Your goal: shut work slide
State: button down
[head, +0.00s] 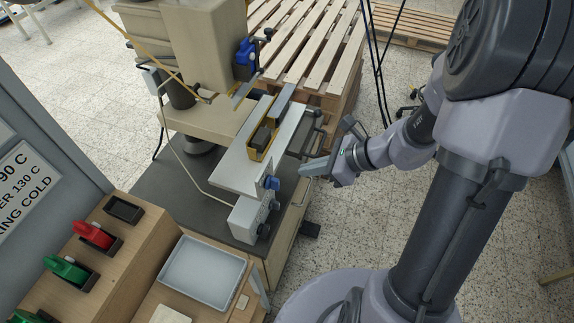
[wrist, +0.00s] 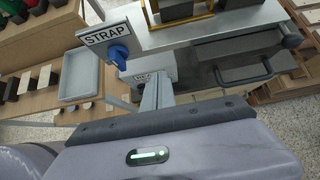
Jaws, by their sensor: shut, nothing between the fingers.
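The work slide is a pale metal plate (head: 228,172) that sticks out from the press towards the front. It carries a yellow-framed fixture (head: 262,152) with dark blocks. A blue knob (head: 272,183) sits at its front end. My gripper (head: 303,168) is shut and empty, just right of the slide's front end. Its narrow fingers also show in the wrist view (wrist: 157,92); contact is unclear.
A grey control box (head: 249,217) sits below the slide's front. The press head (head: 190,45) stands behind. A grey tray (head: 203,270) and a wooden rack (head: 105,255) with red and green items are at lower left. A slatted pallet (head: 312,45) stands behind; floor is open right.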

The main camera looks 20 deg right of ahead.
aim_at(228, 151)
jog(key=shift+w+a+f+b, duration=0.2)
jog(key=shift+w+a, duration=0.3)
jog(key=shift+a, duration=0.25)
jog(key=shift+w+a+f+b, duration=0.1)
jog(key=shift+w+a+f, duration=0.15)
jog(key=shift+w+a, duration=0.4)
jog(key=shift+w+a+f+b, duration=0.2)
jog(key=shift+w+a, duration=0.2)
jog(key=shift+a, duration=0.4)
jog(key=shift+a, duration=0.1)
jog(key=w+a, duration=0.3)
jog(key=a, duration=0.1)
jog(key=w+a, duration=0.3)
jog(key=a, duration=0.2)
jog(key=w+a+b, duration=0.1)
jog(key=w+a, duration=0.3)
jog(key=shift+a, duration=0.35)
jog(key=shift+w+a+r, duration=0.1)
jog(key=shift+w+a, duration=0.1)
